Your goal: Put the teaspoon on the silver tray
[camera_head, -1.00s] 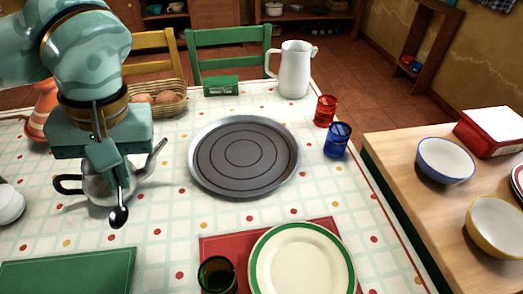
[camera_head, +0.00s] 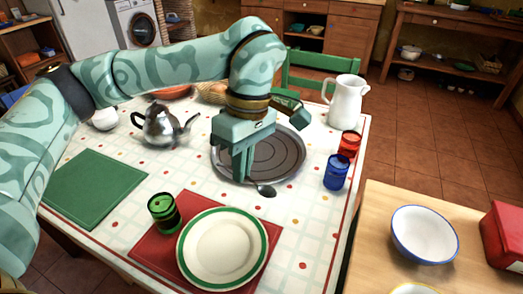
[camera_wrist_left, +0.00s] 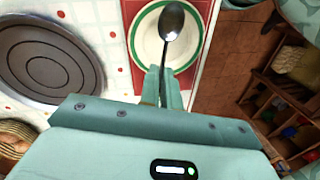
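My left gripper (camera_head: 243,181) is shut on the teaspoon's handle. The teaspoon's dark metal bowl (camera_head: 266,190) sticks out to the right of the fingers, by the front rim of the silver tray. In the left wrist view the teaspoon (camera_wrist_left: 171,22) points away from the closed fingers (camera_wrist_left: 163,72), with the plate behind it. The round silver tray (camera_head: 287,150) has a grey ringed middle and looks empty; my gripper and wrist hide its left part. It also shows in the left wrist view (camera_wrist_left: 45,55). My right gripper is not in view.
A white pitcher (camera_head: 345,101), red glass (camera_head: 349,144) and blue glass (camera_head: 336,172) stand right of the tray. A green-rimmed plate (camera_head: 222,248) and green glass (camera_head: 164,213) are in front. A metal teapot (camera_head: 160,127) stands left. A wooden counter (camera_head: 375,235) is at right.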

